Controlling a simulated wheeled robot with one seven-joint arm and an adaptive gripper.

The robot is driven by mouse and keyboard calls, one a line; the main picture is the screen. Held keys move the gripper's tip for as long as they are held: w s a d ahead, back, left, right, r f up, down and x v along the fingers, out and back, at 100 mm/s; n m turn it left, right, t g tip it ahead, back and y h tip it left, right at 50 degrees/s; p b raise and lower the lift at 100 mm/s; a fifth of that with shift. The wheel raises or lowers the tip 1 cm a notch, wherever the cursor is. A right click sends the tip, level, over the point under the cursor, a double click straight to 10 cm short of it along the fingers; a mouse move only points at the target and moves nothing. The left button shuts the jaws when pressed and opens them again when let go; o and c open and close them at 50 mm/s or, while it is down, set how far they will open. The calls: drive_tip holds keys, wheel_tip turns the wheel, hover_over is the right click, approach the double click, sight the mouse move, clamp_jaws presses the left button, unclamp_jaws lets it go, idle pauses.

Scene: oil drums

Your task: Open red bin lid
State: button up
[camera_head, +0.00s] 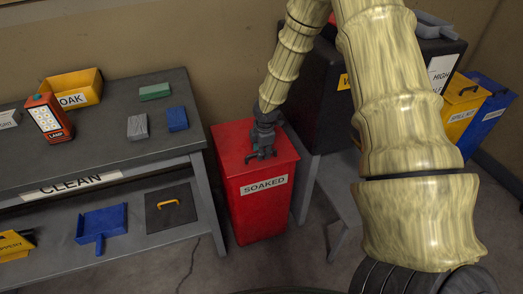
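The red bin (262,205) stands on the floor in the middle of the view, with a white label reading SOAKED on its front. Its red lid (232,143) lies flat on top and looks closed. My gripper (262,155) is over the lid, pointing down, at or very near its top surface. The lid's handle is not clear behind the dark fingers. The fingers are small here, and I cannot tell whether they are open or shut, or whether they touch the lid.
A grey bench (95,158) stands close on the left, with a lamp (48,117), a yellow OAK bin (73,87) and sponges on it. A dark cabinet (325,105) stands right of the bin. Yellow (461,108) and blue (487,118) bins are at far right.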

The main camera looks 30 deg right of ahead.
drive_tip(key=shift+c, duration=0.2)
clamp_jaws()
drive_tip(key=shift+r, duration=0.15)
